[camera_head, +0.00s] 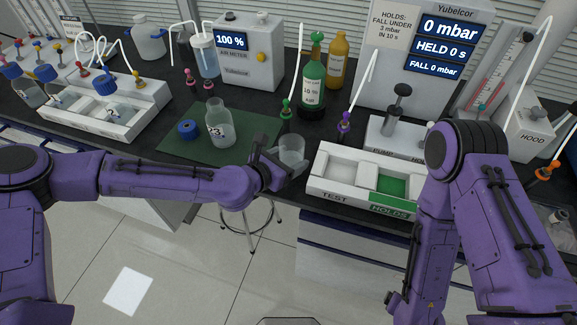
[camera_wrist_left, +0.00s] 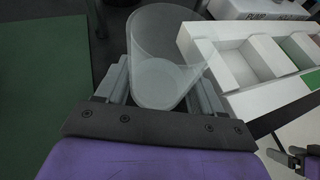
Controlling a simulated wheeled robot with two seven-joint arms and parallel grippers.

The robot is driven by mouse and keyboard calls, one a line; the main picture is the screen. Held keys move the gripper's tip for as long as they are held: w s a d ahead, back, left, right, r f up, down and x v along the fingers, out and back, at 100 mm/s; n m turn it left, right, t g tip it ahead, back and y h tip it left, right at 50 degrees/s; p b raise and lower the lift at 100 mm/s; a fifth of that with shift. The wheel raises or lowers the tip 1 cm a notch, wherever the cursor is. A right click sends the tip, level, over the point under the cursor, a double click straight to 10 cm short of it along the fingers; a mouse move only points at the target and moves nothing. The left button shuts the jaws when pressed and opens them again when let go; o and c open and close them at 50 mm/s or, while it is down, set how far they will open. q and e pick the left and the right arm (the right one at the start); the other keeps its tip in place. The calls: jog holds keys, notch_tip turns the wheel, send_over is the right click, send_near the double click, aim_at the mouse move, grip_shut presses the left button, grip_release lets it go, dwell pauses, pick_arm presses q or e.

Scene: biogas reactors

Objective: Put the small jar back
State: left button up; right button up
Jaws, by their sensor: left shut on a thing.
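My left gripper (camera_head: 280,160) is shut on a small clear jar (camera_head: 292,150), which looks empty. The jar is above the bench's front edge, between the green mat and the white test tray. In the left wrist view the jar (camera_wrist_left: 165,55) sits between the two fingers with its open mouth away from the palm. A larger jar marked 23 (camera_head: 219,125) stands open on the green mat (camera_head: 175,145), with a blue cap (camera_head: 187,129) beside it. My right arm hangs at the right; part of its gripper (camera_wrist_left: 293,157) shows at the left wrist view's lower right, its jaws unclear.
The white tray (camera_head: 318,184) marked TEST and HOLDS, with a green section, lies just right of the held jar. Behind stand a green bottle (camera_head: 313,85), a purple-fitted tube (camera_head: 344,124) and a pump (camera_head: 395,130).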

pick_arm(q)
jog(key=shift+w+f, duration=0.1)
jog(key=shift+f, duration=0.2)
jog(key=shift+f, duration=0.1)
jog(key=o, duration=1)
jog(key=shift+r, duration=0.2)
jog(key=shift+s+a, duration=0.3)
jog(key=shift+a, duration=0.05)
jog(key=v, duration=1.1)
jog(key=shift+s+r+b, duration=0.1)
jog(key=shift+s+b, duration=0.05)
jog(key=shift+b, duration=0.2)
